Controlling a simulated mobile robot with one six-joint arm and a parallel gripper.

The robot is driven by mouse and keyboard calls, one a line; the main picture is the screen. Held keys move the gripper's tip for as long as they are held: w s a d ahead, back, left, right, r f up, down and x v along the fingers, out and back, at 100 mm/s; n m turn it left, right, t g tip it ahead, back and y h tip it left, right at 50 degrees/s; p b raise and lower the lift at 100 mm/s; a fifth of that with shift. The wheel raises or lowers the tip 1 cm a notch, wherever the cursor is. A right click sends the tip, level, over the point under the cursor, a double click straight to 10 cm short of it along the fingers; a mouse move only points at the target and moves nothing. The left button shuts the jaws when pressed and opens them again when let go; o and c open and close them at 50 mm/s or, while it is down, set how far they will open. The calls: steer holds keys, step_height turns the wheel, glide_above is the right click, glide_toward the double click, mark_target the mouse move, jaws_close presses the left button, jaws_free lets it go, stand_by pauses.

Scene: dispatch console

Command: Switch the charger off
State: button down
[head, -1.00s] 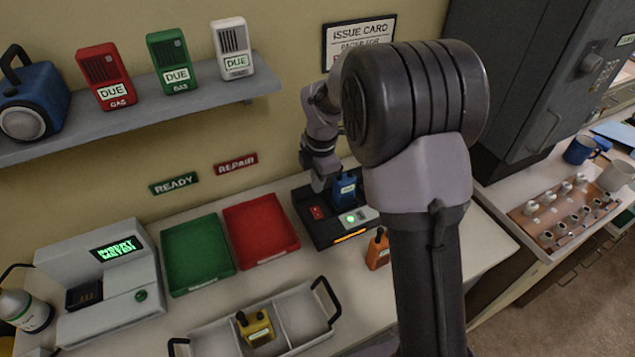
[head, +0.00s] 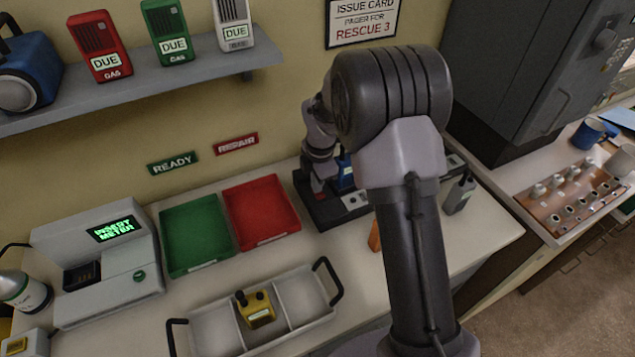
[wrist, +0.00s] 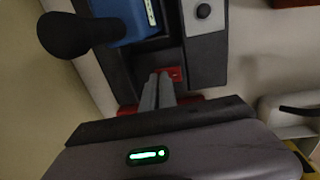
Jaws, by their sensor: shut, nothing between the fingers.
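The charger (head: 322,214) is a dark base on the counter, partly hidden behind my arm. A blue radio (head: 345,172) stands in it and also shows in the wrist view (wrist: 112,18). The charger's red switch (wrist: 176,74) is at my fingertips in the wrist view, partly covered by them. Beside it is a grey panel with a round black button (wrist: 203,11); no green light shows there. My gripper (wrist: 163,78) is shut and empty, pointing down at the switch. I cannot tell whether it presses on it. In the head view my gripper (head: 319,188) is over the charger's left part.
An orange radio (head: 375,238) is mostly hidden by my arm, with a grey radio (head: 459,194) to the right. Red tray (head: 262,213) and green tray (head: 195,236) lie left of the charger. A divided carrier (head: 292,300) holds a yellow meter (head: 258,310).

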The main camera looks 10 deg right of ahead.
steer(key=shift+s+f, duration=0.2)
steer(key=shift+s, duration=0.15)
steer(key=shift+s+d+r, duration=0.15)
steer(key=shift+s, duration=0.4)
steer(key=shift+w, duration=0.1)
